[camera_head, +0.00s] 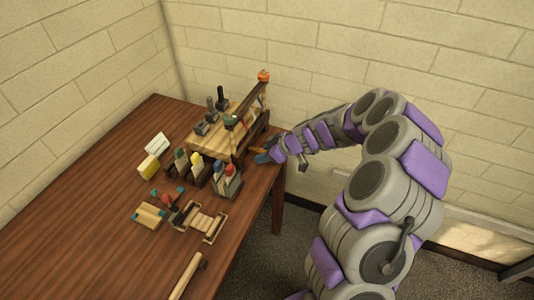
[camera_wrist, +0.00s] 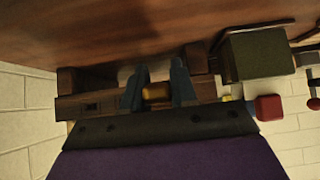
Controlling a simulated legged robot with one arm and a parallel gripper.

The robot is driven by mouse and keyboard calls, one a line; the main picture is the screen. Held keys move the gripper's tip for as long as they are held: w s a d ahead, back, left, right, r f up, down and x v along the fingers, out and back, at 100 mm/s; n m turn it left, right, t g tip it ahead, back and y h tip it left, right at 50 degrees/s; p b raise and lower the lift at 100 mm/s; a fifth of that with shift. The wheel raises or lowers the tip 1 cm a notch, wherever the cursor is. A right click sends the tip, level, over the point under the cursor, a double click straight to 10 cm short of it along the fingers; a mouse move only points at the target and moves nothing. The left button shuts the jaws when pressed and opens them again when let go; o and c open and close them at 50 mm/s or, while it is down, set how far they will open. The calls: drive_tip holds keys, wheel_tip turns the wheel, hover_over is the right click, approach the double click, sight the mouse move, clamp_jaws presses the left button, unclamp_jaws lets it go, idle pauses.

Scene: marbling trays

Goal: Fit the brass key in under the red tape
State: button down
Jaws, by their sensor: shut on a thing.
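My gripper (camera_head: 263,158) is at the table's right edge, beside the right end of the wooden rack. In the wrist view its two blue-grey fingers (camera_wrist: 158,90) are shut on a small brass-yellow piece (camera_wrist: 157,93), which looks like the brass key. Only a short part of it shows between the fingers; its shape is hidden. A brass-coloured bit also shows by the fingers in the head view (camera_head: 258,150). I cannot make out the red tape for certain in either view.
The wooden rack (camera_head: 250,106) with upright posts stands close by my gripper. Caddies of coloured-topped tools (camera_head: 228,181) stand in front. A yellow block (camera_head: 149,166) and small wooden frames (camera_head: 208,222) lie on the table (camera_head: 80,215). Its left part is clear.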

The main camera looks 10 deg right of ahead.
drive_tip(key=shift+w+a, duration=0.75)
drive_tip(key=shift+a, duration=0.35)
idle(5.7)
drive_tip(key=shift+s+d, duration=0.1)
drive_tip(key=shift+d, duration=0.1)
idle(1.0)
